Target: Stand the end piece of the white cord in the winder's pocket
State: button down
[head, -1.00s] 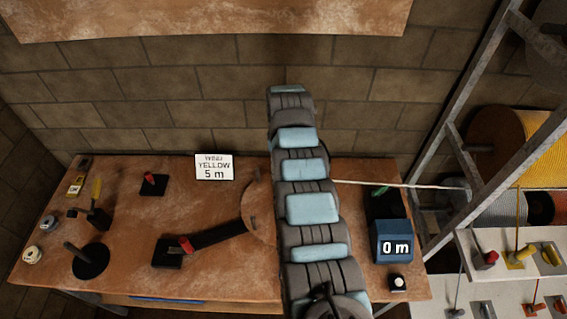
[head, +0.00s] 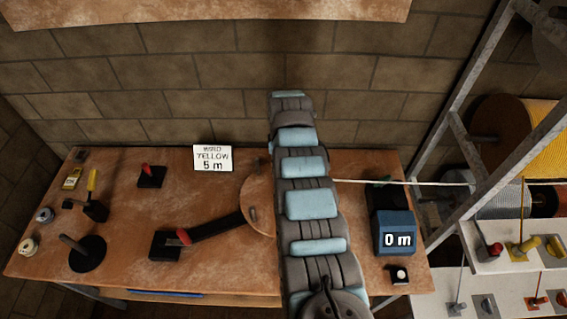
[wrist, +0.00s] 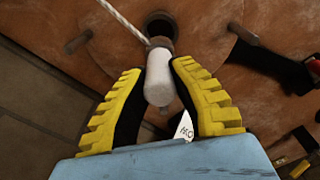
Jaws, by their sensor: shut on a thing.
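In the wrist view my gripper (wrist: 160,95) has its yellow-ribbed fingers shut on the white end piece (wrist: 159,76), which has a brownish tip. The white cord (wrist: 122,18) runs from near that tip to the upper left. The dark round pocket (wrist: 160,25) of the winder (wrist: 205,32) lies just beyond the tip. The tip overlaps the pocket's near rim in the picture; I cannot tell whether it is inside. In the head view my arm hides the gripper, the end piece and part of the winder disc (head: 258,203). The cord (head: 400,183) runs level to the right.
Two pegs (wrist: 76,42) (wrist: 242,34) stand on the disc. A blue counter (head: 395,238) reads 0 m. A rack with spools (head: 525,140) and levers stands right.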

jog(key=shift+f+b, duration=3.1)
jog(key=shift+f, duration=1.4)
jog(key=c, duration=1)
grip_release()
jog(key=shift+o, duration=0.2)
notch_tip(320, 180, up, 12)
jog(key=shift+s+d, duration=0.1)
